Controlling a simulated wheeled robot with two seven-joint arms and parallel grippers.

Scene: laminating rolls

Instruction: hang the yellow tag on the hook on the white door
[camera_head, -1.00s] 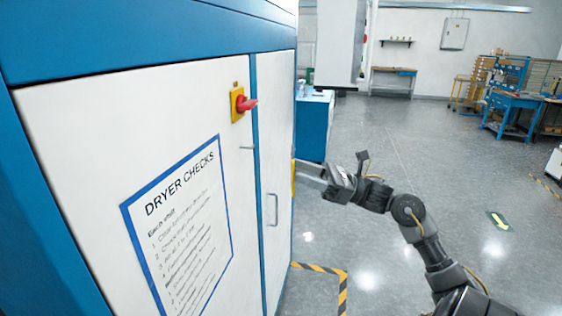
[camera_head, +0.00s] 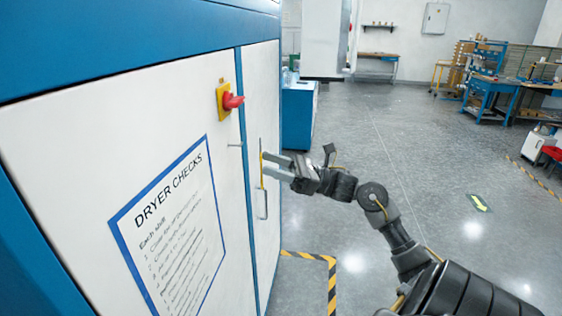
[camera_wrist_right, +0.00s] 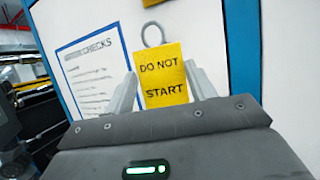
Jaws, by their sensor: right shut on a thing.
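The yellow tag (camera_wrist_right: 163,80) reads "DO NOT START" and has a grey ring (camera_wrist_right: 153,34) at its top. In the head view the tag (camera_head: 262,170) shows nearly edge-on as a thin strip. My right gripper (camera_head: 274,166) is shut on it, with one finger at each side in the wrist view. The small grey hook (camera_head: 235,145) sticks out of the white door (camera_head: 100,130) below the red switch. The tag is to the right of the hook and a little lower, apart from it. The hook cannot be made out in the wrist view. My left gripper is out of view.
A red rotary switch (camera_head: 231,101) on a yellow plate is above the hook. A blue-bordered "DRYER CHECKS" sheet (camera_head: 172,225) is on the same door. A vertical grey handle (camera_head: 261,205) is on the narrower panel. Open grey floor lies to the right.

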